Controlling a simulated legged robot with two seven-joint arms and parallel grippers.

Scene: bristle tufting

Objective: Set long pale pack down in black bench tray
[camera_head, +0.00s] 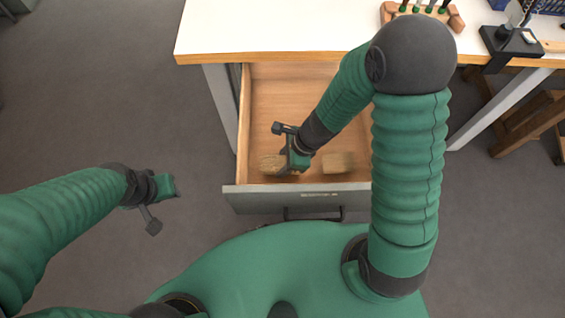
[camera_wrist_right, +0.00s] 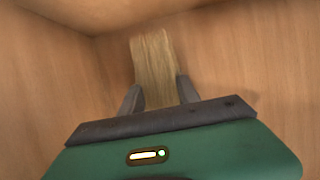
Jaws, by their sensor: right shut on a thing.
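My right gripper (camera_head: 283,158) is down inside the open drawer, shut on a long pale pack (camera_head: 269,164) near the drawer's left side. In the right wrist view the pack (camera_wrist_right: 154,62) is a straw-coloured bundle of bristles between the two grey fingers (camera_wrist_right: 158,94), in a corner of the wooden drawer. I cannot tell whether it touches the drawer floor. A black flat piece (camera_head: 512,42) on the bench at the upper right may be the black bench tray. My left gripper (camera_head: 162,205) is open and empty over the floor at the left.
A second pale pack (camera_head: 338,162) lies in the drawer (camera_head: 232,190), right of my gripper. The white bench top (camera_head: 270,28) has free room at its left. A wooden block (camera_head: 396,10) with several green-collared tools stands at the back.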

